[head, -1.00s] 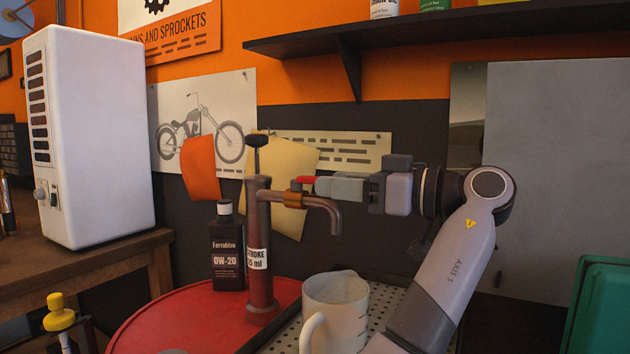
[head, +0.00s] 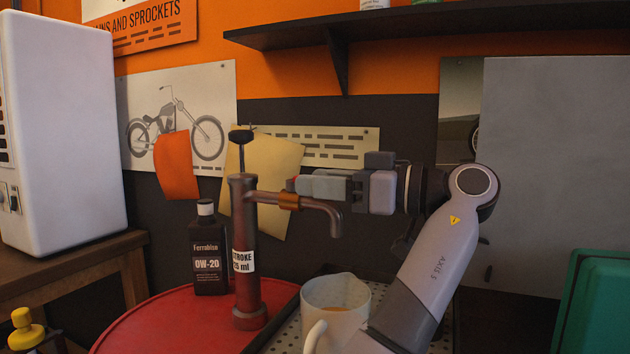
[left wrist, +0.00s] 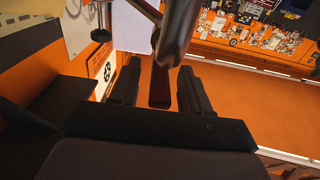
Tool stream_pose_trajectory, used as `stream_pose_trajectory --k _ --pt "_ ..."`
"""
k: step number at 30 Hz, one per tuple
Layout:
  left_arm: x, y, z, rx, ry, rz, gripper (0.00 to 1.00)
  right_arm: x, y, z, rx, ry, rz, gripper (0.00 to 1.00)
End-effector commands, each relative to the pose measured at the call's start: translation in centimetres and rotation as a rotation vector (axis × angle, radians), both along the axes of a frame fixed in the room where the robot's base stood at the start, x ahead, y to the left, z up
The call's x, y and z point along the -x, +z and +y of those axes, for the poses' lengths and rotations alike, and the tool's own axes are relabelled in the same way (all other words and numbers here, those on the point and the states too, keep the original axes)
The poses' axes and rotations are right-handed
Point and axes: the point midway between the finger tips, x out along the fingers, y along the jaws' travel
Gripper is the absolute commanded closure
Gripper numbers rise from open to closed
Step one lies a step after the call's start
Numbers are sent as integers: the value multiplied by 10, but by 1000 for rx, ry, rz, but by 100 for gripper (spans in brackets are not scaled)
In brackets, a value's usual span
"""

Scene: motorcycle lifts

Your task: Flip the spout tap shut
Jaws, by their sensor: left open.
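The pump (head: 243,250) stands upright on a red drum, with a spout (head: 328,212) that bends down at the right. A brass-coloured tap collar (head: 289,201) sits on the spout, with a bit of red lever (head: 291,184) above it. My left gripper (head: 305,184) is level with the lever, just right of the pump column, and hides most of the lever. In the left wrist view the dark red lever (left wrist: 160,88) lies between the two open fingers. I cannot tell whether they touch it. My right gripper is not in view.
A white measuring jug (head: 335,294) with some amber liquid stands below the spout on a perforated tray (head: 290,335). A black oil bottle (head: 207,255) stands left of the pump on the red drum lid (head: 165,318). A dark shelf (head: 400,27) overhangs above.

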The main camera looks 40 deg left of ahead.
Motion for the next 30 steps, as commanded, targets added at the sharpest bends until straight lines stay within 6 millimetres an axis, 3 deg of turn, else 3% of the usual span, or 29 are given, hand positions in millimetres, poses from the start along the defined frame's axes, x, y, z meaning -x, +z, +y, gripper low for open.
stream_pose_trajectory --k 12,13,17,30 --pt "0 0 -2 0 0 0 53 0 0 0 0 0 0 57" --pt "0 0 -2 0 0 0 56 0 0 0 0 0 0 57" --pt "0 0 -2 0 0 0 99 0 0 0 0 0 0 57" --pt "0 -1 4 1 -13 0 100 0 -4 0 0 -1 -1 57"
